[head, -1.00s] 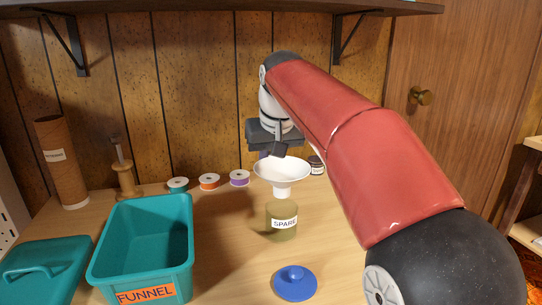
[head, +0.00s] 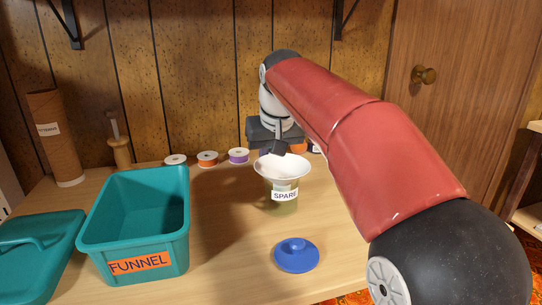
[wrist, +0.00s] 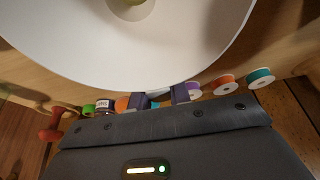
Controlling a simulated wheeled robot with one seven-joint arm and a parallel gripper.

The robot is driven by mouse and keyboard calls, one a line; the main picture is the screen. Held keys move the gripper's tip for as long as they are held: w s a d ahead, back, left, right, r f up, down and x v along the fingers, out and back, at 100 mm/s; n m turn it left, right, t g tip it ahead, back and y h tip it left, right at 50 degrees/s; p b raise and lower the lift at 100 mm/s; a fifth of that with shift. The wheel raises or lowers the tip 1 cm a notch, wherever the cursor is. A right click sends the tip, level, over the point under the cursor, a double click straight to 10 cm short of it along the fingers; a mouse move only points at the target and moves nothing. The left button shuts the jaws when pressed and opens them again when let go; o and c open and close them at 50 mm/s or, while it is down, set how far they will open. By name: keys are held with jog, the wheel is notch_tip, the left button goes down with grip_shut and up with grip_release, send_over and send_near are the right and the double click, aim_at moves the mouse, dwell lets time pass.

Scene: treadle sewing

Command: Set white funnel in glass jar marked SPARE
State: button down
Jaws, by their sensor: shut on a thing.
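The white funnel (head: 283,165) is upright at the mouth of the glass jar marked SPARE (head: 285,202). Its spout shows faintly through the jar's upper part, so the spout appears to be inside the jar. I cannot tell whether the cone rests on the rim. My gripper (head: 280,149) is shut on the back rim of the funnel. In the wrist view the funnel's wide white bowl (wrist: 120,55) fills the top, with the two fingers (wrist: 160,97) at its edge and a greenish patch through its hole.
A blue lid (head: 296,255) lies in front of the jar. An open teal bin labelled FUNNEL (head: 136,245) stands left, beside a teal lid (head: 38,250). Thread spools (head: 207,159), a wooden spindle (head: 119,150) and a cardboard tube (head: 56,140) stand along the back.

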jog(key=c, duration=1.2)
grip_release()
